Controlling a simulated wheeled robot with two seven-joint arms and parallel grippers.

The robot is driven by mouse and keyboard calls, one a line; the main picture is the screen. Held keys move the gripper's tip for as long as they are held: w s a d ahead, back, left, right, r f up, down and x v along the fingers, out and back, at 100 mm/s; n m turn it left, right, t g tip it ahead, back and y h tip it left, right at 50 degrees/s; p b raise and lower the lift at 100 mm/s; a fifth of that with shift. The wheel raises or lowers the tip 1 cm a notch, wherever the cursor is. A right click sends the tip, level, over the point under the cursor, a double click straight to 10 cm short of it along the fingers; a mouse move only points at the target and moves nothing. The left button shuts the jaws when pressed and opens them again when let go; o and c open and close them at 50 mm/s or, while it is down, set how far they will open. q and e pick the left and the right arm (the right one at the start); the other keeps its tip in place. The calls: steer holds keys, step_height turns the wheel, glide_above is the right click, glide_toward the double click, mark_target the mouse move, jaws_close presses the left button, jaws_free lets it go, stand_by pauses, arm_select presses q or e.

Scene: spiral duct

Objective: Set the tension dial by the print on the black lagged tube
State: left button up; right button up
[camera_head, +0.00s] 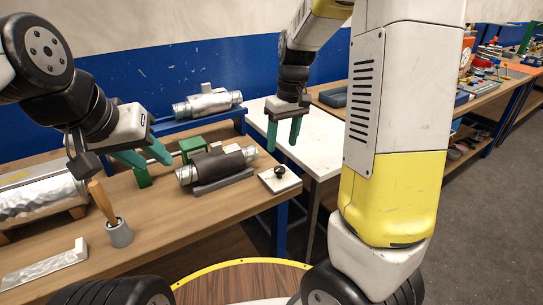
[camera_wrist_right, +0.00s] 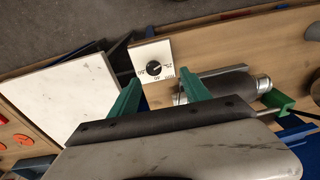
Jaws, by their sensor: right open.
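The tension dial is a white square plate (camera_head: 280,183) with a black knob (camera_head: 280,171) at the table's right front corner. In the right wrist view, the plate (camera_wrist_right: 139,51) and knob (camera_wrist_right: 154,67) show beyond the fingertips, with small numbers around the knob. The black lagged tube (camera_head: 216,165), with silver ends, lies left of the dial; it also shows in the wrist view (camera_wrist_right: 228,86). I cannot read any print on it. My right gripper (camera_head: 283,143) is open and empty, above the dial. My left gripper (camera_head: 142,160) is left of the tube, its fingers apart.
A silver tube (camera_head: 207,103) rests on a blue stand behind. A grey cup (camera_head: 119,235) with a wooden-handled tool and a pale metal bar (camera_head: 45,266) are at the front left. A large silver duct (camera_head: 40,200) lies far left. A white tabletop (camera_head: 320,140) adjoins at right.

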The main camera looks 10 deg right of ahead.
mark_target(280, 169)
steer(key=shift+n+g+h, duration=0.3)
steer(key=shift+n+h, duration=0.2)
steer(key=w+f, duration=0.3)
steer(key=shift+f, duration=4.1)
jaws_close()
